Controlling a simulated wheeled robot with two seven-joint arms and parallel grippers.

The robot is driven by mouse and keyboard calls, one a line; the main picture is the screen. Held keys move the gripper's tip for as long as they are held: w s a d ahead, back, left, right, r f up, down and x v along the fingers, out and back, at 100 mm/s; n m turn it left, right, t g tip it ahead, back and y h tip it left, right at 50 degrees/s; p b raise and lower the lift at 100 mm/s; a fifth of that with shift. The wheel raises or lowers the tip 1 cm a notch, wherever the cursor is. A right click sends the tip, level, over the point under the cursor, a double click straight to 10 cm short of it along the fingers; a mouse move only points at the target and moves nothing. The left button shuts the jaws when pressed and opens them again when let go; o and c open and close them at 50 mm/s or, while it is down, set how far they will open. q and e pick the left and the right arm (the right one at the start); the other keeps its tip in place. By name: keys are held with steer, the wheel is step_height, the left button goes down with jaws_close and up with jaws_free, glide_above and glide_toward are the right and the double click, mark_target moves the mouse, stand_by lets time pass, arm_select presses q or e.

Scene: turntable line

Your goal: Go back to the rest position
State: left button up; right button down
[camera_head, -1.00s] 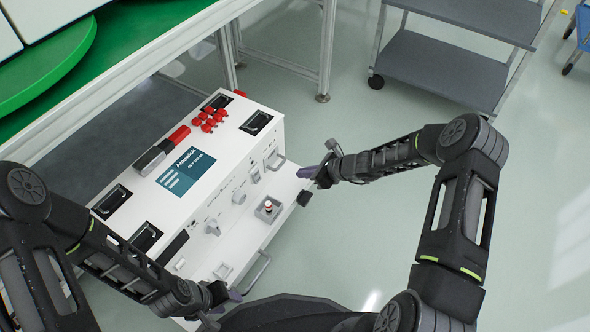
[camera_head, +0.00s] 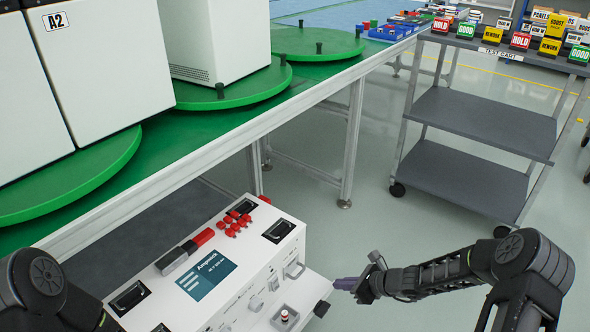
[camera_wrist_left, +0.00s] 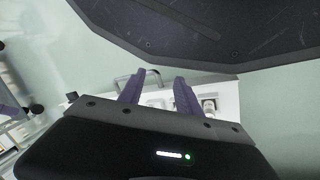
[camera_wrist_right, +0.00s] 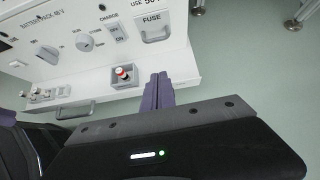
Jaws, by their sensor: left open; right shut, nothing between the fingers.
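My right gripper (camera_head: 348,284) shows in the head view at the right end of the white Ampnack unit (camera_head: 262,262), apart from its front. In the right wrist view its purple fingers (camera_wrist_right: 158,90) are together with nothing between them, and the unit's front panel (camera_wrist_right: 90,45) lies beyond. My left gripper is outside the head view; only my left arm shows at the lower left. In the left wrist view its purple fingers (camera_wrist_left: 160,90) are spread and empty, with a white panel and handle (camera_wrist_left: 124,82) beyond them.
The green-topped line table (camera_head: 240,125) with round turntables (camera_head: 240,88) and white cabinets (camera_head: 105,60) runs along the left. A grey test cart (camera_head: 485,120) with colored signs stands at the upper right. Open floor lies between table and cart.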

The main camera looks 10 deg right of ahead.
steer(key=s+a+f+n+g+h, duration=0.2)
steer(key=s+f+n, duration=0.2)
steer(key=s+n, duration=0.25)
steer(key=s+a+f+n+g+h, duration=0.1)
steer(key=s+f+n+g, duration=0.2)
steer(key=s+f+n, duration=0.35)
steer(key=s+a+r+n+g, duration=0.1)
steer(key=s+a+r+n, duration=0.3)
steer(key=s+a+n, duration=0.95)
arm_select(q)
step_height(320, 180, up, 30)
steer(key=s+d+p, duration=0.2)
steer(key=p, duration=2.7)
steer(key=shift+p, duration=0.4)
arm_select(e)
steer(key=s+r, duration=0.1)
steer(key=r, duration=1.4)
steer(key=s+a+r+m, duration=0.1)
steer(key=s+r, duration=0.1)
steer(key=r, duration=1.3)
steer(key=shift+a, duration=0.3)
arm_select(q)
steer(key=shift+f, duration=0.1)
arm_select(e)
steer(key=shift+s, duration=0.1)
